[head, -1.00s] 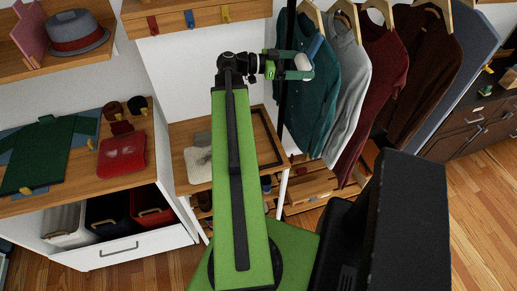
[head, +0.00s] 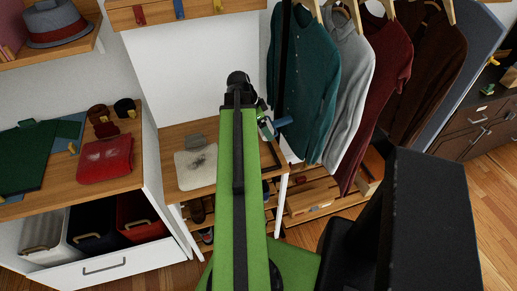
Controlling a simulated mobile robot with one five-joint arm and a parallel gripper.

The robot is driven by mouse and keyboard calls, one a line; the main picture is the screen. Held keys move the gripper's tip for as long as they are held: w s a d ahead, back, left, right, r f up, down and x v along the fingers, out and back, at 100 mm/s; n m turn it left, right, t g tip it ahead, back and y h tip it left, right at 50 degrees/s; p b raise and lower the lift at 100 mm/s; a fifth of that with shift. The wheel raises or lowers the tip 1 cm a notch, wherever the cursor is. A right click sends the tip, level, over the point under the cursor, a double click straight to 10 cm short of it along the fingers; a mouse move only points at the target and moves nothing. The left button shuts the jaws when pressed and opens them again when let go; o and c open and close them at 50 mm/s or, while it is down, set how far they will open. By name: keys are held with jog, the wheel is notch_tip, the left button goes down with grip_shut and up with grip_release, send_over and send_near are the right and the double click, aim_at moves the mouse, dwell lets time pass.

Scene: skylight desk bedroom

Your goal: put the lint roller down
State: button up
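The lint roller (head: 284,121) shows as a small blue piece at the end of my gripper (head: 267,126), in front of the teal shirt's lower edge. My gripper is partly hidden behind my arm and appears shut on the roller, though the fingertips are small. It is above the right part of the small wooden table (head: 180,133). A dark rectangular outline (head: 270,157) lies on the table's right side, partly covered by my arm. I cannot tell any contact between roller and table.
A pale cloth with dark specks (head: 196,167) and a grey item (head: 195,141) lie on the table's left. Hanging clothes, including a teal shirt (head: 304,80), are close on the right. A shelf unit with a red folded garment (head: 105,160) stands left. Shoe racks (head: 310,203) are below.

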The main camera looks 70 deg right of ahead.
aim_at(266, 147)
notch_tip(266, 147, down, 10)
jog(key=b, duration=1)
jog(key=shift+w, duration=0.1)
jog(key=shift+a+r, duration=0.1)
jog(key=shift+r, duration=0.15)
jog(key=shift+c, duration=0.6)
jog(key=shift+f, duration=0.2)
jog(key=o, duration=1)
jog(key=shift+o, duration=0.2)
jog(key=p+v, duration=1.6)
jog(key=v, duration=0.1)
jog(key=shift+r, duration=0.2)
